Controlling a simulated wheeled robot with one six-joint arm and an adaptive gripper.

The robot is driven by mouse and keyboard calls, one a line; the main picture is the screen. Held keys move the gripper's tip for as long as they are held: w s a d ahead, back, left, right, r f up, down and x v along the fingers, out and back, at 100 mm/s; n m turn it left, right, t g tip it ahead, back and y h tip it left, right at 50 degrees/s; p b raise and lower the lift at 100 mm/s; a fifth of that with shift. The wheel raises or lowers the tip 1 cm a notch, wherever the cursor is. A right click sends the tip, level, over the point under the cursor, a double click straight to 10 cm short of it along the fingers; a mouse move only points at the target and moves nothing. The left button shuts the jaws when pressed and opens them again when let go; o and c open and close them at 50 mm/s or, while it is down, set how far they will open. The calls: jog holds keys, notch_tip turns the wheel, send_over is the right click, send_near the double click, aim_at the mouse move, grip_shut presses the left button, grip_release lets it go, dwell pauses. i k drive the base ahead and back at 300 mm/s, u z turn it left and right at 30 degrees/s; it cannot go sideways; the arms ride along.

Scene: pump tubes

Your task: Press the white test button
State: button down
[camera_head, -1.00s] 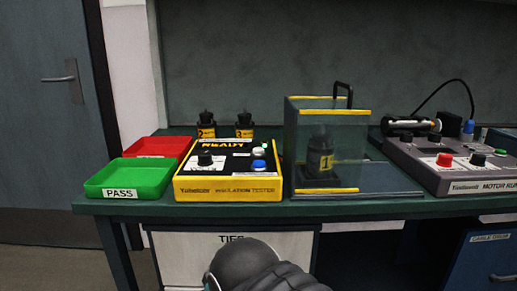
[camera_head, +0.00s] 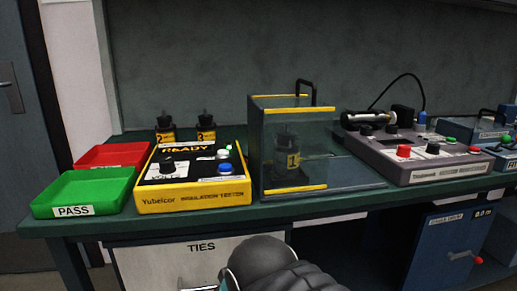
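The yellow insulation tester (camera_head: 192,199) stands on the green bench, left of centre, with a lit READY display and a black knob on its dark top panel. The small white button (camera_head: 223,154) is on the right side of that panel, behind a blue button (camera_head: 225,168). Nothing touches or covers it. My gripper is not in view; only a dark, rounded part of my arm shows at the bottom centre, in front of the bench and below its top.
A clear guard box (camera_head: 318,189) holding pump 1 (camera_head: 290,160) stands right of the tester. Green PASS tray (camera_head: 85,193) and red tray (camera_head: 112,154) are left of it. Pumps 2 (camera_head: 165,129) and 3 (camera_head: 206,129) stand behind. A grey motor unit (camera_head: 440,172) is further right.

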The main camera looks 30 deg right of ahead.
aim_at(221, 153)
jog(key=z, duration=1.05)
jog(key=k, duration=0.8)
jog(key=u, duration=0.85)
jog(key=i, duration=0.5)
jog(key=u, duration=0.05)
